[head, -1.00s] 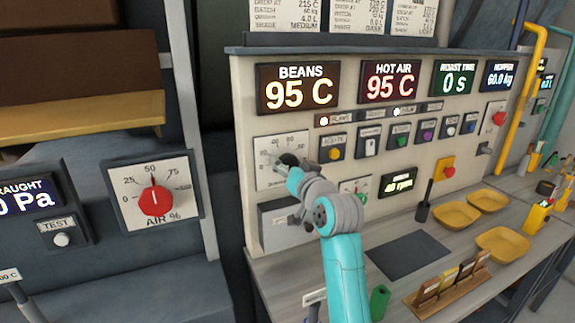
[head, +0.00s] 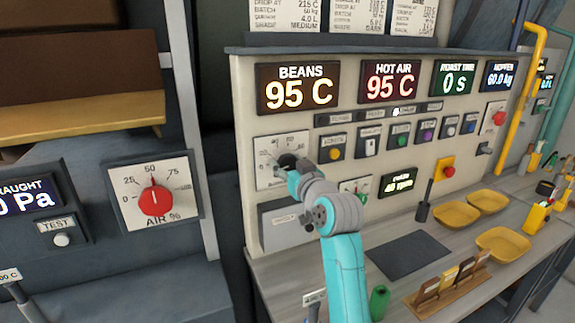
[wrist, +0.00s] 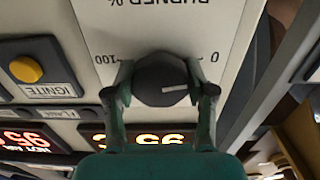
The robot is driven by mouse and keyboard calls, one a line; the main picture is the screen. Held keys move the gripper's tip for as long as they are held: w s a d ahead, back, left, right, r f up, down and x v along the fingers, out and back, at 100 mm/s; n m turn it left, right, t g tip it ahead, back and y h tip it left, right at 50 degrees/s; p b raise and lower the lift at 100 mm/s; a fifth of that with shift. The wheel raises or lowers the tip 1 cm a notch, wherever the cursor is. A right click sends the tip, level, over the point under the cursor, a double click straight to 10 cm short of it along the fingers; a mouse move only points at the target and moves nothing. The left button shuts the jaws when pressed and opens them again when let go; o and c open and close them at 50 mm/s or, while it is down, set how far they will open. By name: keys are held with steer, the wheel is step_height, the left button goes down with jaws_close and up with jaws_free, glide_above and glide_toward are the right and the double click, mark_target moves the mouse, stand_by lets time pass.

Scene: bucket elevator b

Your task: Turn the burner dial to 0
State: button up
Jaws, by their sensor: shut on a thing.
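The burner dial (wrist: 160,78) is a round black knob on a white plate (wrist: 160,30) marked BURNER %. In the wrist view the plate shows upside down, with 0 at right and 100 at left. The knob's white pointer line points right, to the 0 side; its exact alignment with the mark is hard to tell. My gripper (wrist: 163,88) is shut on the knob, one finger on each side. In the head view the dial plate (head: 262,150) is at the panel's left, and my gripper (head: 290,167) covers much of the knob.
A yellow IGNITE button (wrist: 25,69) and several other buttons sit beside the dial. A red AIR % dial (head: 155,201) is on the separate left panel. Yellow bowls (head: 456,215) and a card rack (head: 450,285) stand on the counter (head: 330,262) below.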

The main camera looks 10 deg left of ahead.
steer(key=o, duration=1.2)
steer(key=shift+c, duration=0.2)
steer(key=shift+s, duration=0.1)
steer(key=v, duration=1.2)
